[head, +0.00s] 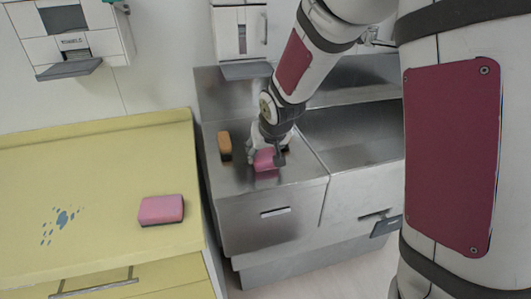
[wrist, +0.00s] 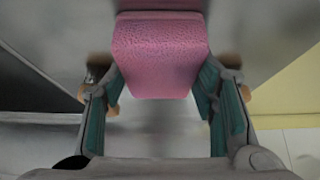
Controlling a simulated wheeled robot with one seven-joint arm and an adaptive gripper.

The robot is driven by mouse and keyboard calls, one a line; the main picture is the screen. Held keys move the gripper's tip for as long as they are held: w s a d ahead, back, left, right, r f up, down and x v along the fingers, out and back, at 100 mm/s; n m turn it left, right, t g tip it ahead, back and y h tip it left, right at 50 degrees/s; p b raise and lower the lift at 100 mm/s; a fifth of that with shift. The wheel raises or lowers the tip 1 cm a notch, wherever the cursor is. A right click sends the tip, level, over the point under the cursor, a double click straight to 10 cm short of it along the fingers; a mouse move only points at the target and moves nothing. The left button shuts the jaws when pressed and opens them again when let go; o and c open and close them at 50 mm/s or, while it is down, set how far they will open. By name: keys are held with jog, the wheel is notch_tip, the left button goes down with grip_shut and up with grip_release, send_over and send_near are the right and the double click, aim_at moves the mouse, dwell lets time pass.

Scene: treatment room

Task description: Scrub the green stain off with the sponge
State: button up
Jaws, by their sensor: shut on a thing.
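My gripper (head: 266,158) is over the steel counter and shut on a pink sponge (head: 265,160). In the wrist view the sponge (wrist: 160,55) sits between the teal-padded fingers of my gripper (wrist: 160,78). The head view does not clearly show whether the sponge touches the steel. A second pink sponge (head: 161,209) with a dark underside lies on the yellow counter. A blue stain (head: 62,219) of several spots is to its left on that counter. I see no green stain; my arm hides part of the steel counter.
An orange-brown block (head: 225,146) stands on the steel counter (head: 240,187), left of my gripper. A sink basin (head: 350,135) is to the right. Dispensers (head: 75,42) hang on the wall. The yellow counter (head: 110,160) is mostly clear.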

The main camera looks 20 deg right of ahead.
jog(key=shift+w+r+p, duration=0.15)
jog(key=shift+r+p, duration=0.2)
jog(key=shift+r, duration=0.15)
jog(key=shift+r+p, duration=0.3)
jog(key=shift+r, duration=0.45)
jog(key=shift+r+p, duration=1.85)
jog(key=shift+r, duration=1)
